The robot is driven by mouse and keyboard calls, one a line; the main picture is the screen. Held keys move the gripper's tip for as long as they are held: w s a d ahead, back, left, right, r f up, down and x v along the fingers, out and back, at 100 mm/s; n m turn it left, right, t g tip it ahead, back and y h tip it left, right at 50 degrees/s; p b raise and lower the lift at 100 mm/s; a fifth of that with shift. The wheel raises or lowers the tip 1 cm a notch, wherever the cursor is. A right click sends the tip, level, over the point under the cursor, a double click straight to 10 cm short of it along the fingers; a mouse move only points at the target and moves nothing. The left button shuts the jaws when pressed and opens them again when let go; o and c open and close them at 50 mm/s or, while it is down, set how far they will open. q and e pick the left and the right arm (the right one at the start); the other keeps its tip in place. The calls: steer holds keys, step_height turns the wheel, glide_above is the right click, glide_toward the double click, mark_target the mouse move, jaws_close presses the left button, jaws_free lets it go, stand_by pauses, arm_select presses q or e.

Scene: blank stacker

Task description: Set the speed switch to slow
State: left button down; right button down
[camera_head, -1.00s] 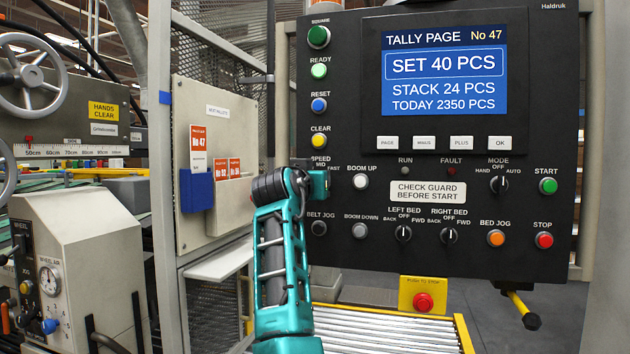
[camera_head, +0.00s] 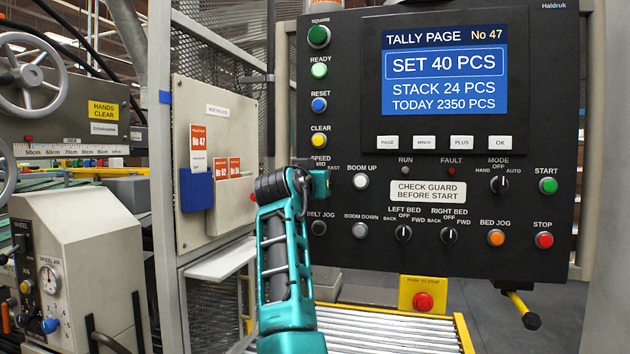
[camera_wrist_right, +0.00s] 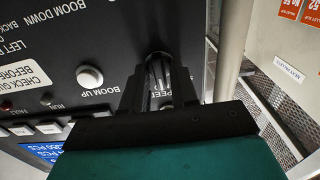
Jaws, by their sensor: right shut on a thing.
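The speed switch (camera_wrist_right: 158,72) is a dark knob on the black control panel, under a label reading SPEED with MID and FAST marks. In the head view my right gripper (camera_head: 319,184) covers the knob, and the slow mark cannot be seen. In the right wrist view my right gripper (camera_wrist_right: 160,80) has its dark fingers closed around the knob, pointing at the panel. Which mark the knob points to cannot be told. My left gripper is not in view.
The white boom up button (camera_head: 361,181) and the yellow clear button (camera_head: 319,140) are close to my right gripper. The belt jog button (camera_head: 319,228) is just below it. A red stop button (camera_head: 423,301) hangs under the panel.

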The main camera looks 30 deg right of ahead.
arm_select(q)
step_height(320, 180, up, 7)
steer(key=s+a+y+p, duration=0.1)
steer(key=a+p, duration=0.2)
steer(key=p, duration=0.8)
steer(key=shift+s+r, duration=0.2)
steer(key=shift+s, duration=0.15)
arm_select(e)
steer(key=n, duration=0.9)
steer(key=shift+w+a, duration=0.1)
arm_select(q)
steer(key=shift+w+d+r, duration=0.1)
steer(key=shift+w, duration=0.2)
arm_select(e)
steer(key=c, duration=1.2)
jaws_free()
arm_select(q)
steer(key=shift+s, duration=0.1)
